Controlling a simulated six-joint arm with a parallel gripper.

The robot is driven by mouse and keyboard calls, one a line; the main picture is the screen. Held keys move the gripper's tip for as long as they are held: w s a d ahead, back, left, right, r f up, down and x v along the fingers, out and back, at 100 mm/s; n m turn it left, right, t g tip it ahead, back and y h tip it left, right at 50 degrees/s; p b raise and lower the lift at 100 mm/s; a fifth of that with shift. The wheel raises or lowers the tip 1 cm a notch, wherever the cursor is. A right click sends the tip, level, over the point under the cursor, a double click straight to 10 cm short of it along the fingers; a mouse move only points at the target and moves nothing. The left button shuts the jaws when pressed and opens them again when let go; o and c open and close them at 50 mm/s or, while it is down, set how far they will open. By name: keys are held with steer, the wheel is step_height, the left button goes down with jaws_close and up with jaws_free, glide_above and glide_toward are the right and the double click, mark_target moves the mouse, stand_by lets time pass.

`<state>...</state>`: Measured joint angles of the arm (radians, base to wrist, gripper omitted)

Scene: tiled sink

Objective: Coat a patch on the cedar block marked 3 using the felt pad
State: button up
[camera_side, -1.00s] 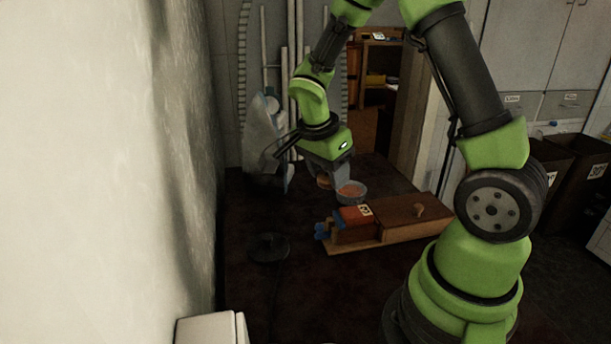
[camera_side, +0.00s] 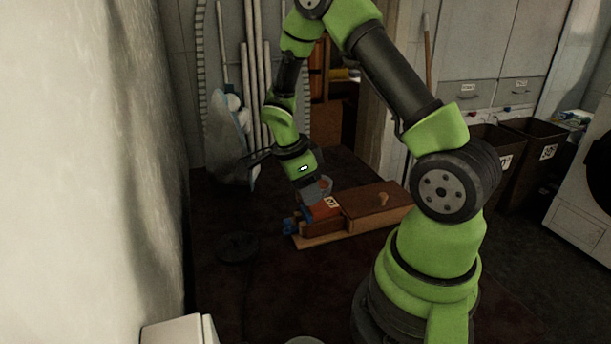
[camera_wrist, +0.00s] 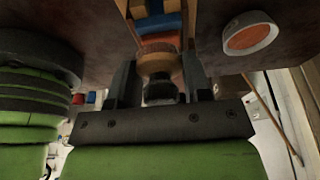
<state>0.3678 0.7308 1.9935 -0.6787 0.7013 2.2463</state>
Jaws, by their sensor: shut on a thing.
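The orange-topped block (camera_side: 325,206), with a small white label too blurred to read, lies at the left end of a wooden board in the side view. My gripper (camera_wrist: 159,82) is shut on the felt pad (camera_wrist: 156,62), a round wooden-looking piece with a dark grip between the fingers. In the side view my gripper (camera_side: 309,198) is low at the block's left end, pointing down. The pad is hidden there, and I cannot tell whether it touches the block. A bowl of orange stuff (camera_wrist: 250,36) shows at the wrist view's upper right; my gripper partly covers it in the side view.
A brown wooden box (camera_side: 378,208) with a knob adjoins the block on the right. Blue clamp parts (camera_side: 290,226) stick out at the left end. A dark round disc (camera_side: 238,247) lies on the floor to the left. Poles and a pale bag (camera_side: 226,135) stand behind.

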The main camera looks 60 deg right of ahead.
mark_target(333, 202)
step_height(333, 202, down, 2)
steer(key=shift+f, duration=0.1)
steer(key=shift+s+d, duration=0.5)
steer(key=shift+d, duration=0.05)
steer(key=shift+c, duration=0.2)
steer(key=shift+s+d+f, duration=0.1)
steer(key=shift+s+d, duration=2.25)
steer(key=shift+w+a, duration=0.65)
steer(key=shift+w, duration=0.05)
steer(key=shift+w+a, duration=0.25)
steer(key=shift+a, duration=0.05)
steer(key=shift+w+a, duration=0.5)
steer(key=shift+w, duration=0.05)
steer(key=shift+w+a+f, duration=0.1)
steer(key=shift+w+a, duration=0.7)
steer(key=shift+a, duration=0.05)
steer(key=shift+w+a, duration=0.5)
steer(key=shift+w+a+r, duration=0.1)
steer(key=shift+w+r, duration=0.05)
steer(key=shift+r, duration=4.05)
steer(key=shift+f, duration=0.1)
